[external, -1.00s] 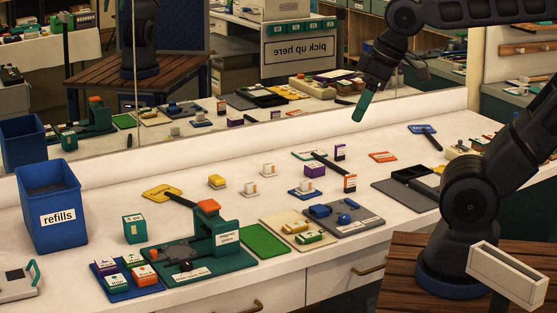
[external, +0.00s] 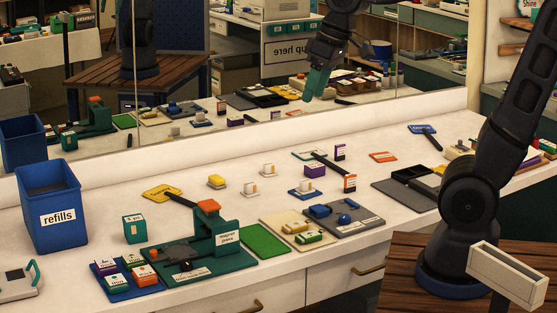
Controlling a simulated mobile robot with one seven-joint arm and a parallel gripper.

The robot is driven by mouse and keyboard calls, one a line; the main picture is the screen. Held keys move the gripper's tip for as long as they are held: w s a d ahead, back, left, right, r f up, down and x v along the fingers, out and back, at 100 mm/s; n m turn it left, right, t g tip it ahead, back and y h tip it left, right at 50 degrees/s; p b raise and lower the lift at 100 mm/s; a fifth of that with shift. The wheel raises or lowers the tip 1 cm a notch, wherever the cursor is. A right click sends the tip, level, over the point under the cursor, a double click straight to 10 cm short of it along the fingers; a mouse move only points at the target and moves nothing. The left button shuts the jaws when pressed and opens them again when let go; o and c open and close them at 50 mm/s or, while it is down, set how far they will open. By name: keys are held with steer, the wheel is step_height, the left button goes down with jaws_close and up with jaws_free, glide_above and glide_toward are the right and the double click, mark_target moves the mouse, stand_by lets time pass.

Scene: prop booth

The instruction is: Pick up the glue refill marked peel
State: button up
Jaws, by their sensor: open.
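My gripper (external: 317,84) with green fingers hangs open and empty, high above the back of the counter in front of the mirror. It is well apart from everything on the counter. Labels are too small to read, so I cannot tell which item is marked peel. Several small labelled packs in purple, green and orange (external: 145,275) lie on a blue tray (external: 122,294) at the front left. A green box (external: 134,228) stands behind them. A purple box (external: 314,171) and two upright orange and purple packs (external: 350,183) (external: 339,152) stand near the middle.
A blue bin labelled refills (external: 50,225) stands at the left. A green press (external: 205,240) with an orange top rises beside the tray. Grey (external: 345,222) and cream trays hold small parts. The mirror runs along the counter's back.

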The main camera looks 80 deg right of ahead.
steer(key=w+d+f+m+g, duration=0.15)
steer(key=w+d+f, duration=0.25)
steer(key=w+d, duration=0.65)
steer(key=m+g, duration=0.2)
steer(key=m, duration=0.4)
glide_above(250, 183)
step_height(250, 183, down, 28)
steer(key=shift+h, duration=0.3)
step_height(250, 183, down, 10)
steer(key=shift+a+f, duration=0.1)
steer(key=shift+f, duration=0.1)
steer(key=c, duration=0.8)
steer(key=shift+r, duration=0.15)
